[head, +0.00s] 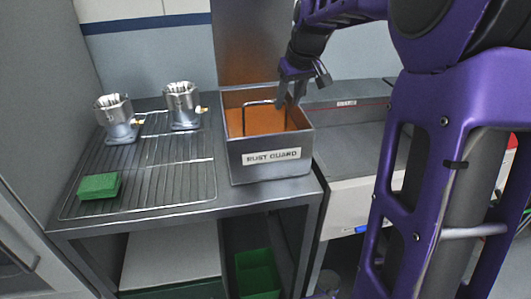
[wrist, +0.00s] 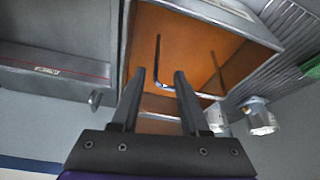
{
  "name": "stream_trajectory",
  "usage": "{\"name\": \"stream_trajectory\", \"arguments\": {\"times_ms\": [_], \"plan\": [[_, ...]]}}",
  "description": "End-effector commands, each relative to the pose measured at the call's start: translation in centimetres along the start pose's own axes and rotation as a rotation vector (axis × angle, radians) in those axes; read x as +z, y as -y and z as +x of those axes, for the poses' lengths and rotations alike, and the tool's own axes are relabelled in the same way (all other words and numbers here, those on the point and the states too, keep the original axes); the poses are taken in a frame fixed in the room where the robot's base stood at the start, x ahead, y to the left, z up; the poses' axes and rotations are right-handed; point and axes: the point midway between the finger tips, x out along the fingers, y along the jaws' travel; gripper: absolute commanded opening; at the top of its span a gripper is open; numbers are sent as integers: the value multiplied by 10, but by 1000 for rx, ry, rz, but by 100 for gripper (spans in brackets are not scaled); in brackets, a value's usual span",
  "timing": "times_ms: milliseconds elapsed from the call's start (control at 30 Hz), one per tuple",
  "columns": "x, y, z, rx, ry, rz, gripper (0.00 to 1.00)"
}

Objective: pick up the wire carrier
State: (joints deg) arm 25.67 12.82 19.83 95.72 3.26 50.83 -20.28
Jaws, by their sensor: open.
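The wire carrier (head: 258,102) shows as a dark bent-wire handle standing up out of the orange-brown contents of the grey box labelled "RUST GUARD" (head: 237,165). Its lower part is hidden. My gripper (head: 289,100) is open and points down over the right part of the box, close to the right end of the handle. In the wrist view my gripper's two fingers (wrist: 160,72) are apart, and the handle (wrist: 206,95) shows beyond them, running across to the right. I cannot tell whether a finger touches the wire.
Left of the box, a wire rack (head: 160,172) on the metal table (head: 245,201) holds two machined housings (head: 183,105) (head: 117,118) and a green block (head: 99,186). The box's raised lid (head: 243,45) stands behind it. A grey counter (head: 355,150) lies to the right.

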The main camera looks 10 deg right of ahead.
Motion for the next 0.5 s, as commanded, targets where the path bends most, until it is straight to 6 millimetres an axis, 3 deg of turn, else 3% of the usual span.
{"name": "stream_trajectory", "arguments": {"times_ms": [100, 500], "plan": [[1, 0, 22, -2, 2, 2, 45], [2, -2, 53, -2, 2, 2, 45]]}}
